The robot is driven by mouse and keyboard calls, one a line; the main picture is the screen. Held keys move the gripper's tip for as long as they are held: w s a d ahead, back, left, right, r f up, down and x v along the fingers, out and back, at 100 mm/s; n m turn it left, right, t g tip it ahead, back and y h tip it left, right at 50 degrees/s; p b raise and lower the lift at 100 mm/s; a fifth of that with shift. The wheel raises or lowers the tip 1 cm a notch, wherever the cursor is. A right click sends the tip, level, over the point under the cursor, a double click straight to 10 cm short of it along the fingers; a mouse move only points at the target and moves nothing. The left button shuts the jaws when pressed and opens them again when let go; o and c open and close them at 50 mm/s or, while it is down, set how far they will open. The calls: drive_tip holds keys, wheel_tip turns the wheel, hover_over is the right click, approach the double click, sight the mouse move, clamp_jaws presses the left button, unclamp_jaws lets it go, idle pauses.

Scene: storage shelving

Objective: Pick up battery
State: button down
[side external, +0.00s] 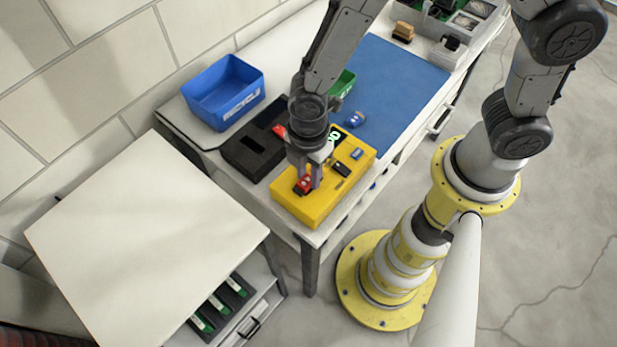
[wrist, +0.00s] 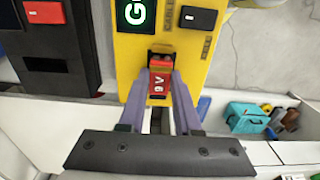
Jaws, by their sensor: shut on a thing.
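A red 9 V battery (wrist: 160,80) is between the fingers of my gripper (wrist: 161,92) in the wrist view, its "9 V" label facing the camera. In the side external view the red battery (side external: 303,185) is at the near left end of a yellow box (side external: 312,207), with my gripper (side external: 306,180) above it, pointing down. The fingers are shut on the battery. It sits at or just over the yellow box's top; I cannot tell whether it is still seated.
A black case (side external: 250,154) with a red part stands left of the yellow box. A blue mat (side external: 400,85) covers the bench's right part. A white cabinet (side external: 140,240) stands front left.

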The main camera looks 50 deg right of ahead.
sight(309, 178)
drive_tip(key=shift+r, duration=0.5)
wheel_tip(309, 178, up, 3)
drive_tip(key=shift+d+f, duration=0.1)
drive_tip(key=shift+f, duration=0.05)
drive_tip(key=s+d+r, duration=0.8)
drive_tip(key=s+r, duration=0.1)
drive_tip(key=s, duration=0.2)
drive_tip(key=shift+s+r, duration=0.15)
idle(0.4)
